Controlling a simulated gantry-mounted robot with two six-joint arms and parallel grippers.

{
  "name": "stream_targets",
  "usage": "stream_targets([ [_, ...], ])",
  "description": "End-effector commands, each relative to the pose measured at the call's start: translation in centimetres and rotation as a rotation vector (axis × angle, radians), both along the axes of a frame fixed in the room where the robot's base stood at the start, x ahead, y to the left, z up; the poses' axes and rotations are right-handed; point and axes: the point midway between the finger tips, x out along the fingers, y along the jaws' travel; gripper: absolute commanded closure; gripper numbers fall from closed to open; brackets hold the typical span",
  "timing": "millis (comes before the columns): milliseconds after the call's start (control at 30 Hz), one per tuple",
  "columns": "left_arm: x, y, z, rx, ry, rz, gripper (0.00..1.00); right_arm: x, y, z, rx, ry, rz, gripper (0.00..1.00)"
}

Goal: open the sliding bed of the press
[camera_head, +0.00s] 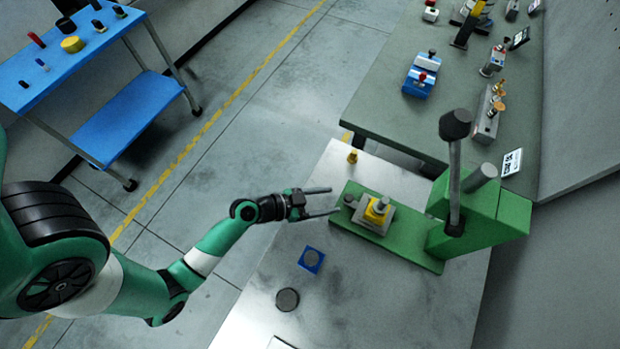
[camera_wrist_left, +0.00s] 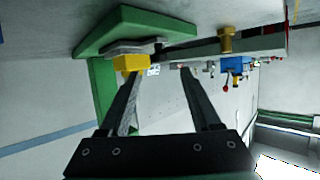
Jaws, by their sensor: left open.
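The green press (camera_head: 462,215) stands on the grey table, with a dark-knobbed lever on its upright body. Its flat green base (camera_head: 415,258) reaches left from the body. In the left wrist view the yellow block (camera_wrist_left: 130,62) shows beyond the fingers. My right gripper is not visible.
A small brass piece (camera_head: 352,157) stands behind the gripper. A blue square piece (camera_head: 311,259) and a dark disc (camera_head: 287,299) lie on the table (camera_head: 375,310) in front. A green-grey bench (camera_head: 400,125) with fixtures stands behind. A blue cart (camera_head: 120,118) is at the far left.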

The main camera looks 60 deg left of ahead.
Motion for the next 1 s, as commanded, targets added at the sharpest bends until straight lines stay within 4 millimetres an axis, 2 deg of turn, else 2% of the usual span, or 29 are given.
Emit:
stream_targets([
  [100, -2.7, 0.5, 1.1, -0.002, 0.0, 0.008, 0.36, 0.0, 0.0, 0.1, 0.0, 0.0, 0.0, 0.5],
  [300, -5.2, 0.7, 2.1, -0.001, 0.0, 0.004, 0.36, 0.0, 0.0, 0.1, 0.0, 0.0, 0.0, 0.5],
  [900, -5.5, 0.7, 2.3, 0.001, 0.0, -0.001, 0.36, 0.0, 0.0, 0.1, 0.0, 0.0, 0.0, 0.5],
  [1000, -4.9, 1.0, 2.8, 0.011, -0.009, -0.004, 0.36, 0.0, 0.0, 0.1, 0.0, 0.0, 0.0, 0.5],
])
